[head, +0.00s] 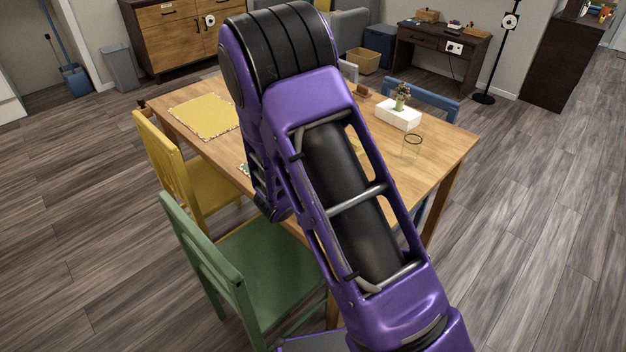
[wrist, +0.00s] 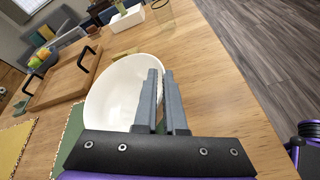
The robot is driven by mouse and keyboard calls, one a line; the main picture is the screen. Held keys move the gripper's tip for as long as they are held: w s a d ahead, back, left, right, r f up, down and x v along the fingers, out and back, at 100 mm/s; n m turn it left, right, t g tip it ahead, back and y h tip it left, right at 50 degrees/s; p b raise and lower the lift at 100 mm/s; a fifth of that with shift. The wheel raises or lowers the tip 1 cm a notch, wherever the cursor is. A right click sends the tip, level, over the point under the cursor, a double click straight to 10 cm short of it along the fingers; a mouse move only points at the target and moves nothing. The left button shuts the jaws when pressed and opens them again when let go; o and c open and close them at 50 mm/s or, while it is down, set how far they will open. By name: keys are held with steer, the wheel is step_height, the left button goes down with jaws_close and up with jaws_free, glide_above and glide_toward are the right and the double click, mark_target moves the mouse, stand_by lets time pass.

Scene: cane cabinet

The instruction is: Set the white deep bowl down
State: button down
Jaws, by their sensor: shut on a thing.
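The white deep bowl (wrist: 118,92) shows in the wrist view, tilted toward the camera. My gripper (wrist: 160,72) is shut on its right-hand rim, with one finger inside and one outside. The bowl is over the wooden table (wrist: 225,115), partly in front of a green placemat (wrist: 72,135). I cannot tell whether its base touches the table. In the head view my arm hides the bowl and my gripper; the table (head: 445,150) shows around the arm.
A wooden tray with black handles (wrist: 62,80) lies left of the bowl. A white planter (head: 398,115) and a clear glass (head: 411,147) stand toward the table's right end. A yellow placemat (head: 205,116) lies at left. Yellow (head: 165,165) and green (head: 215,265) chairs line the near side.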

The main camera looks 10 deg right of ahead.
steer(key=w+a+r+m+g, duration=0.1)
steer(key=w, duration=0.1)
steer(key=w+a+r+m+g+h, duration=0.1)
steer(key=w, duration=0.1)
steer(key=w+a+r+m+g+b, duration=0.1)
steer(key=w+m, duration=0.1)
steer(key=shift+r+h, duration=0.1)
steer(key=shift+h, duration=0.2)
steer(key=shift+w+a, duration=0.35)
steer(key=shift+a, duration=0.05)
steer(key=shift+g, duration=0.3)
step_height(320, 180, down, 10)
steer(key=shift+r+b, duration=0.2)
steer(key=shift+b, duration=0.35)
steer(key=shift+f, duration=0.15)
steer(key=c, duration=1)
jaws_free()
steer(key=shift+o, duration=0.2)
steer(key=v, duration=1.2)
steer(key=shift+p, duration=0.35)
steer(key=shift+s, duration=0.1)
